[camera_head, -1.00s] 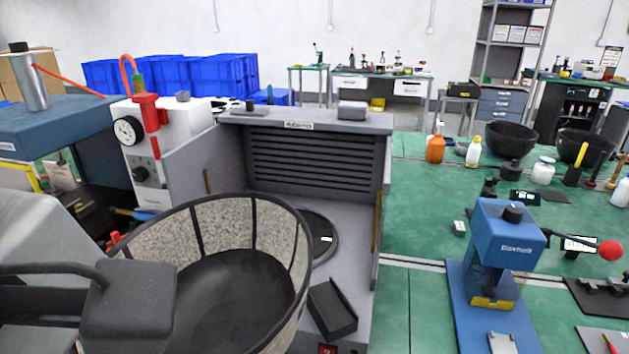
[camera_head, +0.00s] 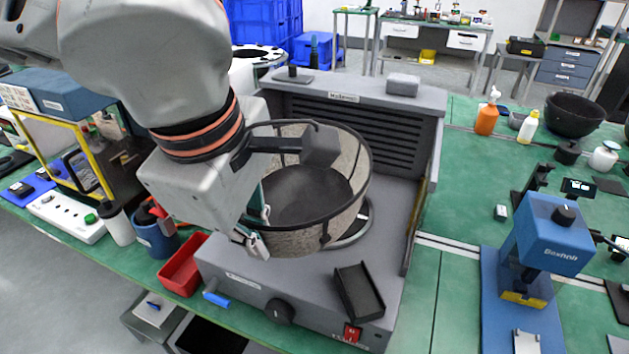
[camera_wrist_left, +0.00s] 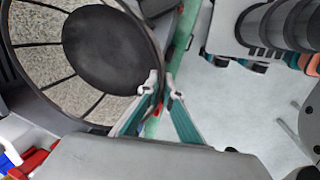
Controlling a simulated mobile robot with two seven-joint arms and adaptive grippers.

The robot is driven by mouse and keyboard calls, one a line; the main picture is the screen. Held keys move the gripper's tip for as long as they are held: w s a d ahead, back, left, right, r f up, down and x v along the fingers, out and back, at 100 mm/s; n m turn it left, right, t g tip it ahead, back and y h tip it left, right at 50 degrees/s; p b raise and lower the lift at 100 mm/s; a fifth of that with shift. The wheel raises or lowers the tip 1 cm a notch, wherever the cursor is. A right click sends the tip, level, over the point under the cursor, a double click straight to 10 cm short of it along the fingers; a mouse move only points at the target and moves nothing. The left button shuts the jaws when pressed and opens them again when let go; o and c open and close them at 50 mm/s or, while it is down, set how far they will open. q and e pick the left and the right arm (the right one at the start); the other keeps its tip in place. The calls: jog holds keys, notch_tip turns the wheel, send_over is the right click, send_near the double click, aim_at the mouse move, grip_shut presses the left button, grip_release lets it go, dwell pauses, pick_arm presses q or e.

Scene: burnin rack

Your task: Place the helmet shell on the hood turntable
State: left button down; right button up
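The helmet shell (camera_head: 345,212) is a dark-rimmed bowl with a speckled grey wall and a black inner bottom. My left gripper (camera_head: 257,229) is at its near-left rim, one finger inside and one outside, and appears shut on it. The left wrist view shows the fingertips (camera_wrist_left: 162,84) at the rim of the shell (camera_wrist_left: 40,65). The hood turntable (camera_head: 364,215) is a dark disc on the grey hood's floor. The shell hides most of it, and only its right edge shows. I cannot tell whether the shell touches it. My right gripper is out of view.
The grey hood (camera_head: 345,98) has a slatted back and a right side wall close to the shell. A black tray (camera_head: 359,291) lies at its front right. A red bin (camera_head: 183,265) stands left of it, and a blue press (camera_head: 545,235) stands on the green bench to the right.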

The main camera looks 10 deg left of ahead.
pick_arm(q)
send_over(300, 219)
jog(key=shift+p, duration=0.45)
jog(key=f, duration=0.2)
jog(key=shift+s+f, duration=0.25)
jog(key=shift+f, duration=0.05)
notch_tip(300, 219, down, 4)
jog(key=shift+f, duration=0.1)
jog(key=shift+w+f, duration=0.15)
jog(key=shift+w, duration=0.05)
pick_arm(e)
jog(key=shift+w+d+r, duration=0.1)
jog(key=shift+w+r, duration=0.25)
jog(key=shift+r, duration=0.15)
pick_arm(q)
jog(key=shift+f, duration=0.2)
jog(key=c, duration=2.2)
grip_release()
jog(key=shift+c, duration=0.2)
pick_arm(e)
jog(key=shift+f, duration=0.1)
